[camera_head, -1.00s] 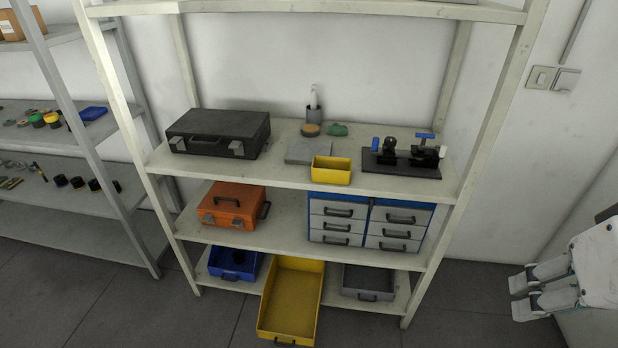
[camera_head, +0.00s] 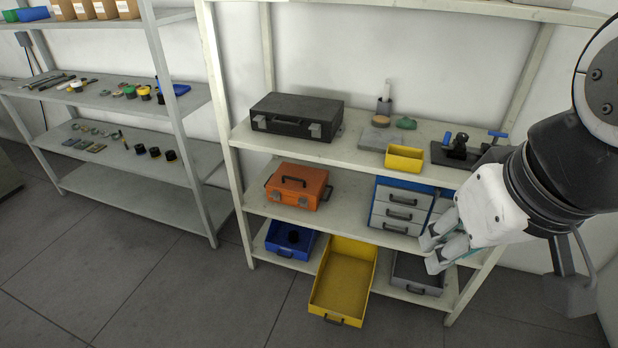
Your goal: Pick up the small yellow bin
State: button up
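The small yellow bin (camera_head: 404,158) sits on the upper shelf near its front edge, left of a dark clamp fixture. It is open-topped and upright. A much larger yellow bin (camera_head: 343,279) rests on the bottom shelf and juts out past its front. My gripper (camera_head: 431,252) is at the right, in front of the shelf unit, below and to the right of the small bin. Its two fingers point left and stand apart with a gap between them. Nothing shows between them, and it does not touch the small bin.
On the upper shelf (camera_head: 350,160) are a black case (camera_head: 296,117), a grey plate (camera_head: 381,138) and a clamp fixture (camera_head: 462,150). Below are an orange case (camera_head: 297,186), a drawer cabinet (camera_head: 399,207) and a blue bin (camera_head: 290,240). The floor (camera_head: 150,270) at left is clear.

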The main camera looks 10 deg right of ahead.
aim_at(411, 160)
jog(key=i+j+z, duration=0.1)
jog(key=z, duration=0.35)
jog(key=i+j+z, duration=0.1)
jog(key=j+z, duration=0.15)
jog(key=z, duration=0.25)
jog(key=i+j+z, duration=0.1)
jog(key=j, duration=0.45)
jog(key=i+j+z, duration=0.15)
jog(key=j, duration=0.4)
jog(key=i+j+z, duration=0.1)
jog(key=j, duration=0.45)
jog(key=i+j+z, duration=0.1)
jog(key=j, duration=0.5)
